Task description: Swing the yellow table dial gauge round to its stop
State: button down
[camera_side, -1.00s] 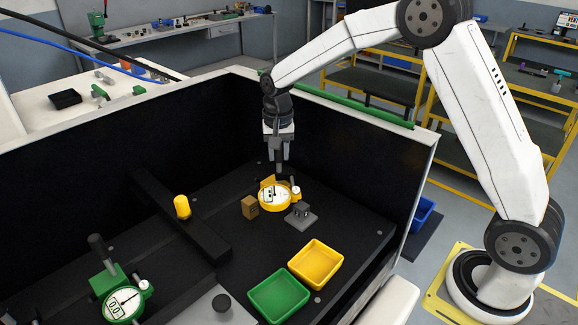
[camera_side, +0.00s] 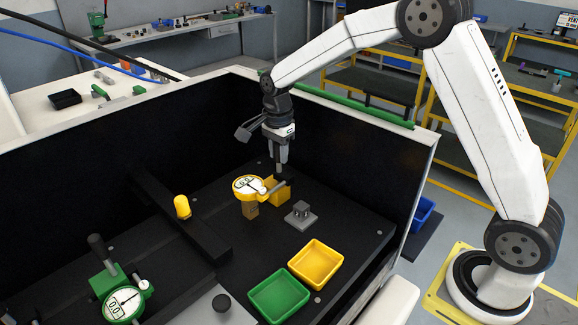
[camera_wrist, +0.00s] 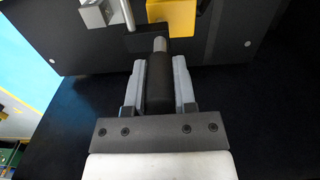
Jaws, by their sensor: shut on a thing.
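The yellow dial gauge (camera_side: 249,187) has a round white dial with its face up, next to a yellow block (camera_side: 277,190). In the side view its dial lies left of the block, over or against a small brown block (camera_side: 250,210); contact cannot be made out. My gripper (camera_side: 281,166) points down just behind the yellow block. In the wrist view my gripper (camera_wrist: 159,80) is shut on a black handle (camera_wrist: 158,85) with a metal pin beyond it. The yellow block also shows there (camera_wrist: 172,14), but the dial face is out of that view.
A grey fixture (camera_side: 300,215) stands right of the gauge. A yellow tray (camera_side: 316,264) and a green tray (camera_side: 279,295) lie in front. A green dial gauge (camera_side: 122,302) stands front left. Dark walls rise behind.

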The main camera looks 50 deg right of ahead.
jog(key=shift+r+m, duration=0.1)
jog(key=shift+m, duration=0.2)
jog(key=shift+c, duration=2.1)
grip_release()
jog(key=shift+r, duration=3.9)
